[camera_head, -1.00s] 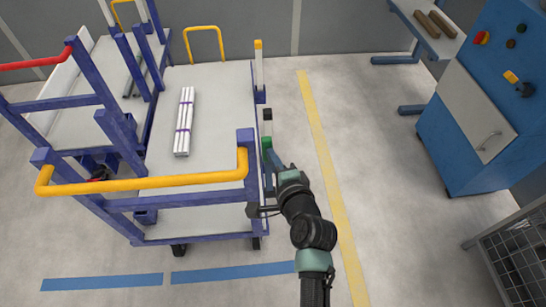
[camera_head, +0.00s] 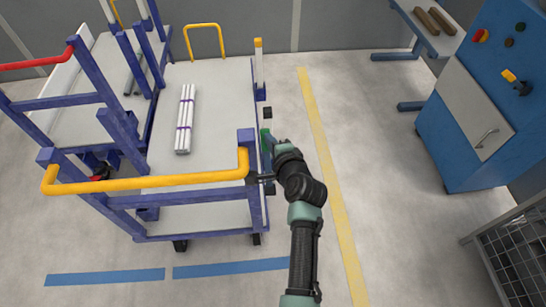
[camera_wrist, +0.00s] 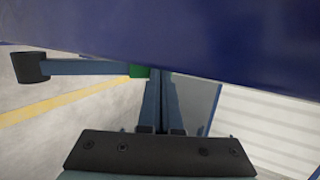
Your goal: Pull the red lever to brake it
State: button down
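I cannot make out a red lever on the cart (camera_head: 222,98) beside my gripper. A small green part (camera_head: 265,137) sits on the cart's right side, close to my gripper (camera_head: 269,146). The green part also shows in the wrist view (camera_wrist: 139,71), beside the fingertips, along a blue-grey bar with a black end (camera_wrist: 30,67). My gripper's fingers (camera_wrist: 160,85) look close together there, with no held object visible. A dark blue beam hides much of the upper wrist view, so contact with the green part is unclear. A small red piece (camera_head: 100,173) shows low between the carts.
A yellow push bar (camera_head: 150,182) crosses the cart's near end, and white pipes (camera_head: 186,118) lie on its deck. A second cart with a red bar (camera_head: 30,65) stands left. A blue cabinet (camera_head: 470,150) stands right. The floor beside the yellow line is clear.

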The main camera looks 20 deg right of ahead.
jog(key=shift+d+b+x, duration=0.15)
jog(key=shift+b+x, duration=0.35)
jog(key=shift+x, duration=0.3)
jog(key=shift+d+b+x, duration=0.2)
jog(key=shift+b+x, duration=0.25)
jog(key=shift+x, duration=0.35)
jog(key=shift+f, duration=0.2)
jog(key=shift+s, duration=0.1)
jog(key=shift+r+p, duration=0.5)
jog(key=s+d+r+p, duration=0.1)
jog(key=s+r+p, duration=0.3)
jog(key=r, duration=0.8)
jog(key=shift+d+r, duration=0.15)
jog(key=shift+d, duration=0.15)
